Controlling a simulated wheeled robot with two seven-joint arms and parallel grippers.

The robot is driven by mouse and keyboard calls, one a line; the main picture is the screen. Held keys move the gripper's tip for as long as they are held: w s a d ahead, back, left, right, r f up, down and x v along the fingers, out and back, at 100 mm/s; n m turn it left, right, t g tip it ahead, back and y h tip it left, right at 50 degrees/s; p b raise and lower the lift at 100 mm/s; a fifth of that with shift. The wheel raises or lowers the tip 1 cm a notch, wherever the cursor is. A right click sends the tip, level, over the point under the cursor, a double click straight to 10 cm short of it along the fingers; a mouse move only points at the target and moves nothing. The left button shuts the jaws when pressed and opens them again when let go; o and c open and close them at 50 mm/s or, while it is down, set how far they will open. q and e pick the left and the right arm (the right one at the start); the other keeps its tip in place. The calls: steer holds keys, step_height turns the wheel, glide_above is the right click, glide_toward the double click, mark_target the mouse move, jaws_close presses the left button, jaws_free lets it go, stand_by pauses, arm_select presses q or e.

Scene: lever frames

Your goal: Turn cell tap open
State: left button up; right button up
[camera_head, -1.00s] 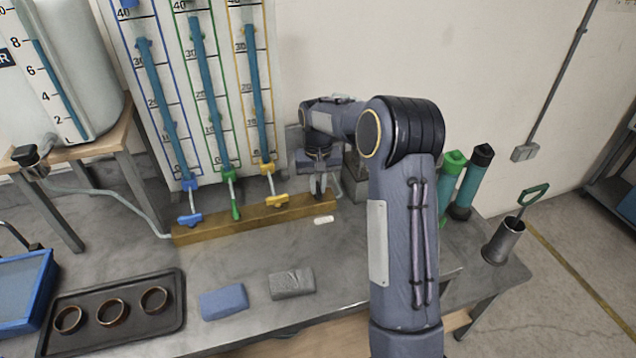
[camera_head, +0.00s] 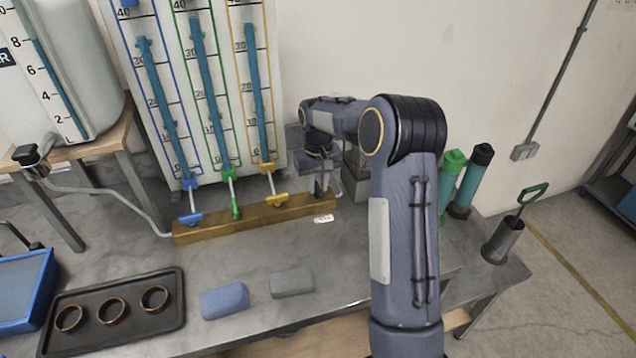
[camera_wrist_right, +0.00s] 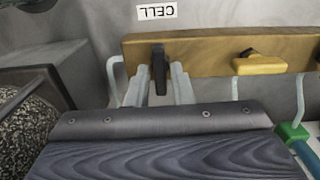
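The cell tap has a black lever (camera_wrist_right: 159,70) on the wooden rail (camera_wrist_right: 210,48), beside the CELL label (camera_wrist_right: 157,12). The lever stands crosswise to the rail in the right wrist view. My right gripper (camera_wrist_right: 160,75) has one finger on each side of the lever, with what look like narrow gaps. Firm contact is not visible. In the head view my right gripper (camera_head: 319,185) is at the right end of the rail (camera_head: 215,227), and the label (camera_head: 323,218) lies in front of it; the lever is hard to make out there. My left gripper is out of view.
Blue (camera_head: 190,219), green (camera_head: 236,210) and yellow (camera_head: 277,200) taps sit left along the rail. A blue block (camera_head: 224,301), grey block (camera_head: 291,283) and black tray (camera_head: 113,335) lie in front. Green-capped (camera_head: 452,175) and black-capped (camera_head: 473,180) cylinders stand right of my arm.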

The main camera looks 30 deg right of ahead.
mark_target(318, 186)
steer(key=shift+o, duration=1.1)
steer(key=shift+r+b, duration=0.3)
steer(key=shift+r, duration=3.6)
